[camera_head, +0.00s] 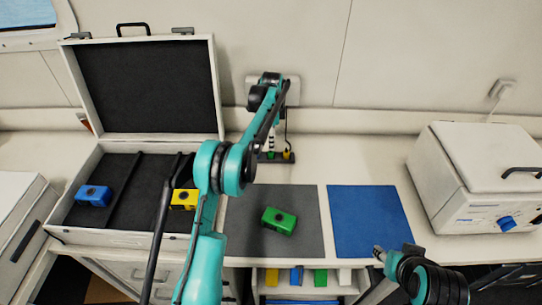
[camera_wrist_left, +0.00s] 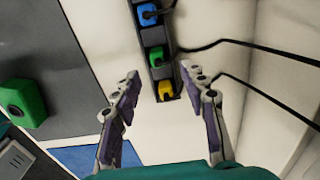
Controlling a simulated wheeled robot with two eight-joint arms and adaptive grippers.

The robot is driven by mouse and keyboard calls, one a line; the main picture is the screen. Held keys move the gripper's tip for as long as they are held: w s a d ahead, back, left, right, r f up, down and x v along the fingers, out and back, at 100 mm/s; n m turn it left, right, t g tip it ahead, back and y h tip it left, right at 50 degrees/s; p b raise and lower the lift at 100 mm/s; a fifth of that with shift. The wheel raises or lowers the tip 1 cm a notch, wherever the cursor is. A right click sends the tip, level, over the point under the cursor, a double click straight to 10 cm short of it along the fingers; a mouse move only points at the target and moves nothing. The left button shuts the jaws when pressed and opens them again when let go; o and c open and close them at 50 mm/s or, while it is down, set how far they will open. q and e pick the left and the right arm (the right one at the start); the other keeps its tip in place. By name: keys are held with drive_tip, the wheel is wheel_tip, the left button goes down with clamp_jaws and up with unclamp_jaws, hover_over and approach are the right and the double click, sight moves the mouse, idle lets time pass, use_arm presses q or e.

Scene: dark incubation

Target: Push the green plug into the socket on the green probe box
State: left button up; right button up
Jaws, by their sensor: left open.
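The green probe box (camera_head: 279,221) lies on the grey mat, with a dark round opening on it. It also shows at the left edge of the left wrist view (camera_wrist_left: 26,100). The green plug (camera_wrist_left: 155,54) sits in a dark rack (camera_wrist_left: 142,40) by the wall, between a blue plug (camera_wrist_left: 148,14) and a yellow plug (camera_wrist_left: 166,88), a dark cable running from it. My left gripper (camera_wrist_left: 160,74) is open and empty above the rack, its fingertips either side of the yellow-plug end. My right arm is at the lower right of the head view; its jaws are unclear.
An open case (camera_head: 130,237) at the left holds a blue box (camera_head: 94,196) and a yellow box (camera_head: 184,199). A blue mat (camera_head: 367,215) lies right of the grey mat (camera_head: 243,240). A white lidded machine (camera_head: 447,190) stands at the right.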

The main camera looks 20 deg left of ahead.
sight(271, 154)
use_arm(q)
drive_tip(key=shift+f, duration=0.45)
wheel_tip(271, 154, down, 5)
drive_tip(key=shift+s+a+f+b, duration=0.1)
drive_tip(key=shift+f+b, duration=0.05)
drive_tip(key=shift+b, duration=0.75)
clamp_jaws()
